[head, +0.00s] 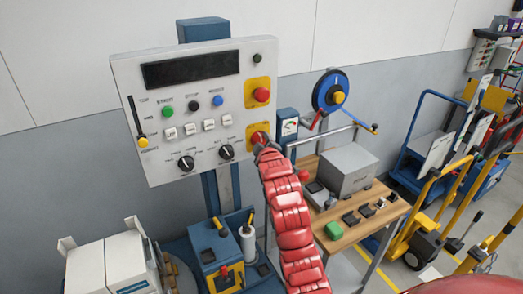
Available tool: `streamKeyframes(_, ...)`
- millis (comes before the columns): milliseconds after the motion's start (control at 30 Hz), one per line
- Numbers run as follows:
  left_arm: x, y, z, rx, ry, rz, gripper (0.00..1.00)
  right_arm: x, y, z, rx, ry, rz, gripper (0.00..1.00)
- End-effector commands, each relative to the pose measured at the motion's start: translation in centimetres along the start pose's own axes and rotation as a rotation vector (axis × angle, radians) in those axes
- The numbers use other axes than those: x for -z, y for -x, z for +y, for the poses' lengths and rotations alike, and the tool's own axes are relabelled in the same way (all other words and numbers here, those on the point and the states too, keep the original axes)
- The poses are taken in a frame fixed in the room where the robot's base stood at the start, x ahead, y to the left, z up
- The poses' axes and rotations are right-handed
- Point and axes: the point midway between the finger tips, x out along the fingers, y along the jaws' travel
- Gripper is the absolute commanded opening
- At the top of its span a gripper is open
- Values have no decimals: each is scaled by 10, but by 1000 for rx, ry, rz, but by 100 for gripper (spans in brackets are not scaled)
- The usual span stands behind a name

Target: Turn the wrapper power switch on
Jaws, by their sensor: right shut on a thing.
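The wrapper control panel (205,107) is a light grey box on a blue post, with a dark display, buttons and knobs. On its lower right a red switch (257,137) sits on a yellow plate (253,129); I take it to be the power switch. My right gripper (262,146) is at this switch and shut on it, its red arm coming up from below. The gripper hides part of the switch, and its turned position cannot be read. My left gripper is not in view.
Above the switch is another red button (262,95) on a yellow plate. Two black knobs (186,163) and a yellow-tipped lever (142,142) are further left. A wooden workbench (350,235) with a grey box stands right of my arm. Carts (425,140) stand further right.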

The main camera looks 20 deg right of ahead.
Motion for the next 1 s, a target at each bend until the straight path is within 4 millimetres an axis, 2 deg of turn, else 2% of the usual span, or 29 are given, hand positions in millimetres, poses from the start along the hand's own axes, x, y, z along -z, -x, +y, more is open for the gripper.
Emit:
streamKeyframes(33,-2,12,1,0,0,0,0,-2,-1,-2,12,-43,4,2)
streamKeyframes(500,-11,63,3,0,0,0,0,-5,-2,1,185,-453,2,2)
streamKeyframes(700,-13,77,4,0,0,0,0,-5,-2,4,251,-608,0,2)
streamKeyframes(1000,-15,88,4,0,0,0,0,-5,-2,5,320,-771,-2,2)
